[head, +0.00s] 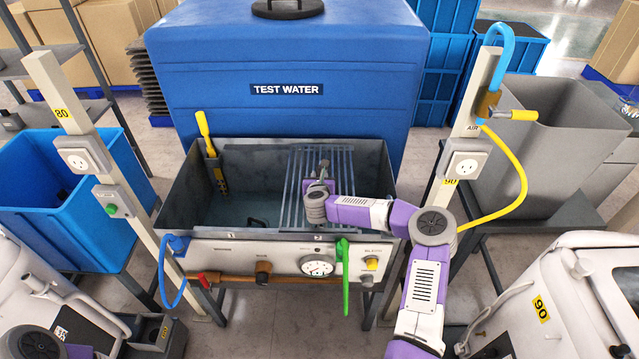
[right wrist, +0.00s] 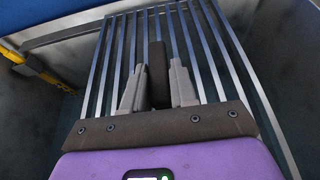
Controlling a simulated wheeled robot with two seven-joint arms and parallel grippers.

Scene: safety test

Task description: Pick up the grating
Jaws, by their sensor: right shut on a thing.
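The grating (head: 297,185) is a set of parallel metal bars over the right part of the open grey tank (head: 172,207). My right gripper (head: 322,168) reaches over it from the right and points down at it. In the right wrist view, the two grey fingers are shut on a dark upright handle (right wrist: 157,72) that stands among the bars of the grating (right wrist: 250,82). I cannot tell whether the grating rests on the tank or hangs just above its support. My left gripper is out of view.
A blue TEST WATER container (head: 290,120) stands right behind the tank. A yellow-handled tool (head: 204,128) stands in the tank's left part. Posts flank the tank; a yellow air hose (head: 522,180) hangs at the right. The front panel has a gauge (head: 317,265) and a green lever (head: 344,268).

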